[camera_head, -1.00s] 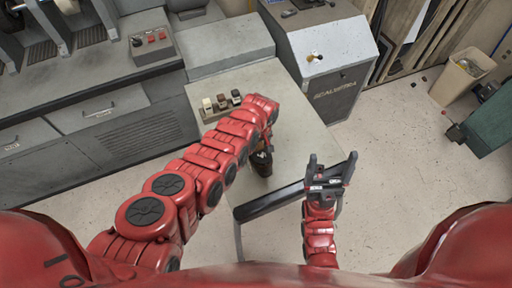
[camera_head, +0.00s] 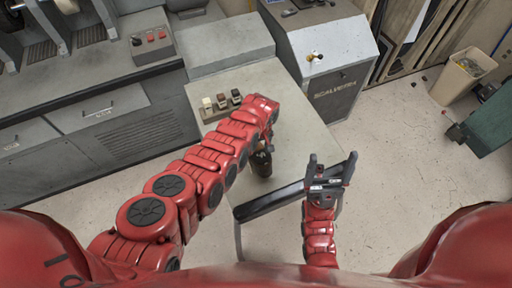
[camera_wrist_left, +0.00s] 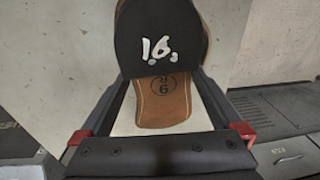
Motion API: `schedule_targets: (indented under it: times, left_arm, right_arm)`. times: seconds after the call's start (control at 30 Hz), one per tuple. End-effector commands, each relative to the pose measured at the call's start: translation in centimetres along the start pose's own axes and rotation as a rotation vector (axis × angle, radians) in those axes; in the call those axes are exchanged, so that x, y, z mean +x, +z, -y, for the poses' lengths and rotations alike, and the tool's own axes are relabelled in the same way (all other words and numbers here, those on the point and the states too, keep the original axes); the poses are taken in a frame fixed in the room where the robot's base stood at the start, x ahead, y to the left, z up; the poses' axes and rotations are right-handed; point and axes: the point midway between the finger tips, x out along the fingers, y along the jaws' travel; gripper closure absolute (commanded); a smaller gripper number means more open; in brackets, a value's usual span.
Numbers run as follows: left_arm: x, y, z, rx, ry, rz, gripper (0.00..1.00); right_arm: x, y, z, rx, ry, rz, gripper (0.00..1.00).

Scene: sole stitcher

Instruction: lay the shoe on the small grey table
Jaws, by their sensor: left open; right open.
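The shoe shows in the left wrist view as a brown leather part (camera_wrist_left: 163,103) with a round stamp, and a black part with white marks above it. In the head view the shoe (camera_head: 261,163) is a small dark and brown shape on the small grey table (camera_head: 300,130), partly hidden by my left arm. My left gripper (camera_wrist_left: 165,85) is open, its fingers on either side of the brown part; I cannot tell whether they touch it. My right gripper (camera_head: 330,172) is open and empty near the table's front edge.
A long black bar (camera_head: 268,204) lies at the front edge beside my right gripper. A grey cabinet (camera_head: 333,75) stands behind to the right. The table's right part is clear.

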Motion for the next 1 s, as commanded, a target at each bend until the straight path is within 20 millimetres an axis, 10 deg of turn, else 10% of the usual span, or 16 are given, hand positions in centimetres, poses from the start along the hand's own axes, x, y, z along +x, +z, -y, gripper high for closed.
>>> schedule_targets:
  times: [0.53,1.0]
  left_arm:
    - [-13.5,-0.1,-0.1,0.000,0.005,-0.004,0.00]
    - [-16.6,-0.1,0.0,0.000,0.001,-0.002,0.00]
  right_arm:
    - [10.3,-1.8,-0.5,0.000,0.000,0.000,0.15]
    - [11.7,-2.0,-0.6,0.000,0.000,0.000,0.15]
